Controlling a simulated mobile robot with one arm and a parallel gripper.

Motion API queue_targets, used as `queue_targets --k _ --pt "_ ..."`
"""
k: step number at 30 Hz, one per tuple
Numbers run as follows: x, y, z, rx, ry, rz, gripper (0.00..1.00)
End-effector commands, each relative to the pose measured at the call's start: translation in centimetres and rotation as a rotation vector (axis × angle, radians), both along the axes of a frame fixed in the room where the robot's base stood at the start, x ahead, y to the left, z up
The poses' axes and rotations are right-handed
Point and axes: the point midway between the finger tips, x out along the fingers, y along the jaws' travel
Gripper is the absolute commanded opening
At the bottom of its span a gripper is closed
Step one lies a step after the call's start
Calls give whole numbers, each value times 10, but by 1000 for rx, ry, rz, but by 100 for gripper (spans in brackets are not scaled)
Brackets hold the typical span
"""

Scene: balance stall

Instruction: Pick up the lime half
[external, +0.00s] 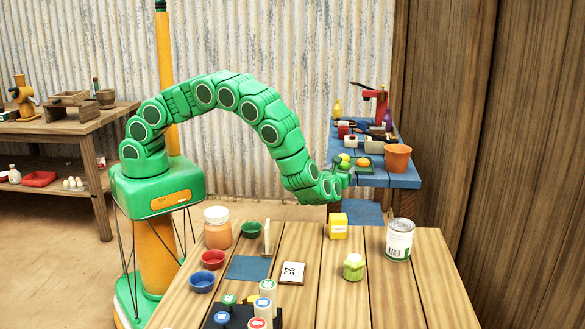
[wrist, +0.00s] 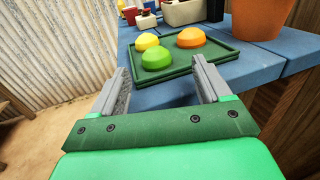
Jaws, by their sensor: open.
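The lime half (wrist: 156,58) is a bright green dome lying on a dark green tray (wrist: 226,48) in the wrist view. It sits near the tray's near left edge. A yellow lemon half (wrist: 146,41) is just behind it, and an orange half (wrist: 190,38) is behind it to the right. My gripper (wrist: 160,72) is open and empty. Its two grey fingers are on either side of the lime half in the picture, short of it and apart from it. In the external view, my gripper (external: 343,178) is at the near left edge of the blue table.
The blue table (wrist: 265,68) also holds an orange pot (wrist: 258,18) right of the tray and several containers behind it. In the external view, a wooden table (external: 345,300) with jars, bowls and a can (external: 399,240) stands in front.

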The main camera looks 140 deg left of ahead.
Motion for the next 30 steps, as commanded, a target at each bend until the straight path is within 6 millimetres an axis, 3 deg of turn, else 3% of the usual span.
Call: queue_targets --k 12,21,23,30 --pt "-30 36 -1 -1 0 2 77" --pt "-32 40 -1 0 0 1 77" --pt "-32 40 -1 0 0 1 71" --pt "-32 40 -1 0 0 1 34"
